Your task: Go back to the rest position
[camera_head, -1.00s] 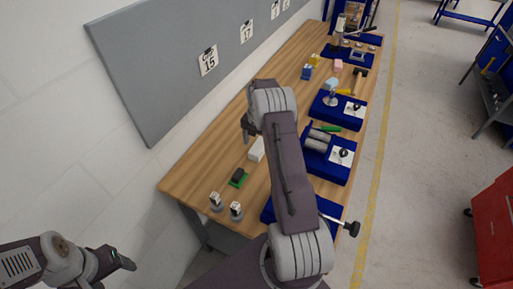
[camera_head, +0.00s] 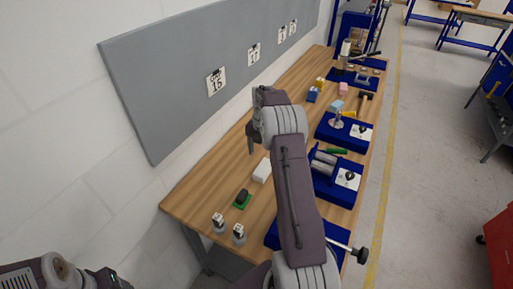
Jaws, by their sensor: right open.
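My right arm reaches up over the wooden workbench (camera_head: 205,187). Its gripper (camera_head: 251,140) hangs at the far left side of the wrist, above the bench's wall-side part. Its fingers are small and partly hidden by the wrist; I see nothing held. My left arm shows at the bottom left corner, off the bench and near the wall. Its gripper (camera_head: 112,280) is cut by the lower edge, and its fingertips cannot be made out.
Blue stations (camera_head: 335,189) line the bench's right side. A white block (camera_head: 262,170), a green-and-black piece (camera_head: 242,198) and two small grey-based items (camera_head: 219,222) lie near my right arm. A grey board (camera_head: 180,90) hangs on the wall. The floor aisle at right is clear.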

